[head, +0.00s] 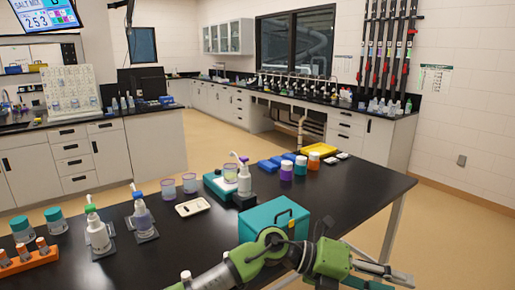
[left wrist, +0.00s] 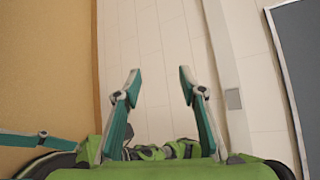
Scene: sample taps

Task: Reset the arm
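My left arm (head: 270,258) crosses the bottom of the head view, in front of the black table's near edge. Its gripper (head: 388,270) points right, past a teal case (head: 272,222) on the table. In the left wrist view, the two teal fingers of the left gripper (left wrist: 158,75) stand well apart with nothing between them. Pale tiled wall and tan floor lie beyond them. My right gripper is in neither view.
The black table (head: 345,195) holds pump bottles (head: 97,230), beakers (head: 190,182), a white device (head: 193,207), lidded jars (head: 286,170) and an orange rack (head: 28,262). Tan floor (head: 465,225) is clear to the right of the table.

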